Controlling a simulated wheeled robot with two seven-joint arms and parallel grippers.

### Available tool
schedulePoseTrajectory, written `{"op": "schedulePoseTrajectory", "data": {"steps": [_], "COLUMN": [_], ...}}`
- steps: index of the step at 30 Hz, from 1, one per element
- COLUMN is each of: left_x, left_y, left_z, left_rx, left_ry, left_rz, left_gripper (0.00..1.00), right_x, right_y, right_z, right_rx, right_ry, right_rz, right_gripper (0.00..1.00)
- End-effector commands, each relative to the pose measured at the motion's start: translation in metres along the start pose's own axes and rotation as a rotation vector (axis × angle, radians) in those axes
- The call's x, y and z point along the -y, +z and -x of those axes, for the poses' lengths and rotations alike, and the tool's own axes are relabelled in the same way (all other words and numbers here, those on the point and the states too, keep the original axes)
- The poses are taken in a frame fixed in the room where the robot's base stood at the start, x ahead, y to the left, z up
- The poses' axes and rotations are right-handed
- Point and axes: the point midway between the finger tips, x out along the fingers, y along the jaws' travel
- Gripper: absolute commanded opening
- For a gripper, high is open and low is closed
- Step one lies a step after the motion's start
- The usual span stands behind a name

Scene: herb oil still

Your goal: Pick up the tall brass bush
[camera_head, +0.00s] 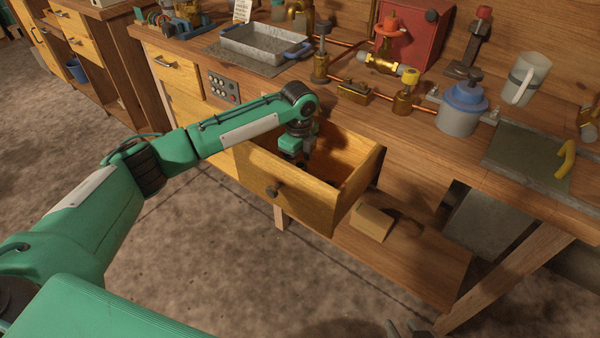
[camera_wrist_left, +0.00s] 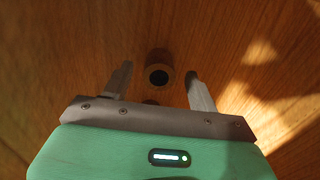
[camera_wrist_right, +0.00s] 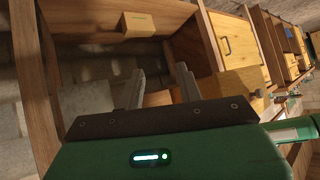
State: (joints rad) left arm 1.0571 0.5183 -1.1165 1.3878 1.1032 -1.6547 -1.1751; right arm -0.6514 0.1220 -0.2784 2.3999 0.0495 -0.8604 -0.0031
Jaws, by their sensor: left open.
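The brass bush (camera_wrist_left: 159,62) shows in the left wrist view as a short brownish ring with a dark hole, seen from its end. It stands on the wooden floor of the open drawer (camera_head: 262,184). My left gripper (camera_wrist_left: 161,78) reaches down into this drawer, its two fingers open and apart on either side of the bush, not visibly touching it. In the head view the left gripper (camera_head: 300,160) hides the bush. How tall the bush is cannot be told from above. My right gripper (camera_wrist_right: 160,80) is open and empty, low in front of the bench.
The drawer walls stand close around my left gripper. A wooden block (camera_head: 371,222) lies on the lower shelf (camera_head: 420,258). On the bench top are a metal tray (camera_head: 262,45), brass valves and pipes, a blue-lidded pot (camera_head: 459,115) and a pale jug (camera_head: 526,80).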

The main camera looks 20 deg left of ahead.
Motion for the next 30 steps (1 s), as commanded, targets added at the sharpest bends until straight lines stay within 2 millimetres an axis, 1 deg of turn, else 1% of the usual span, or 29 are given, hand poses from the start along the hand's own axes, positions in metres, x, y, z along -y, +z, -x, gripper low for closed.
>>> {"op": "schedulePoseTrajectory", "data": {"steps": [1, 3, 6, 14, 18, 20, 21, 22, 30], "left_x": [-0.001, -0.001, -0.001, -0.001, -0.001, -0.001, -0.001, -0.001, -0.001], "left_y": [0.000, 0.000, 0.000, 0.000, 0.000, 0.000, 0.000, 0.000, 0.000], "left_z": [-0.009, -0.017, -0.023, -0.025, -0.024, -0.024, -0.024, -0.024, -0.023], "left_rx": [0.000, 0.000, 0.000, 0.000, 0.000, 0.001, 0.001, 0.001, 0.000], "left_ry": [0.001, 0.000, -0.001, -0.001, -0.001, -0.001, -0.001, -0.001, -0.002], "left_rz": [0.000, 0.000, 0.000, 0.000, 0.000, 0.000, 0.000, 0.000, 0.000], "left_gripper": [0.60, 0.60, 0.60, 0.60, 0.33, 0.21, 0.13, 0.10, 0.10], "right_x": [0.003, 0.005, 0.008, 0.009, 0.009, 0.009, 0.009, 0.009, 0.009], "right_y": [0.001, -0.001, -0.003, -0.004, -0.004, -0.004, -0.004, -0.004, -0.004], "right_z": [-0.003, -0.005, -0.006, -0.006, -0.006, -0.006, -0.006, -0.006, -0.006], "right_rx": [-0.020, -0.046, -0.070, -0.076, -0.076, -0.076, -0.076, -0.076, -0.074], "right_ry": [-0.007, -0.015, -0.022, -0.024, -0.024, -0.024, -0.024, -0.024, -0.024], "right_rz": [0.000, -0.001, -0.002, -0.002, -0.002, -0.002, -0.002, -0.002, -0.002], "right_gripper": [0.36, 0.36, 0.36, 0.36, 0.36, 0.36, 0.36, 0.36, 0.36]}}
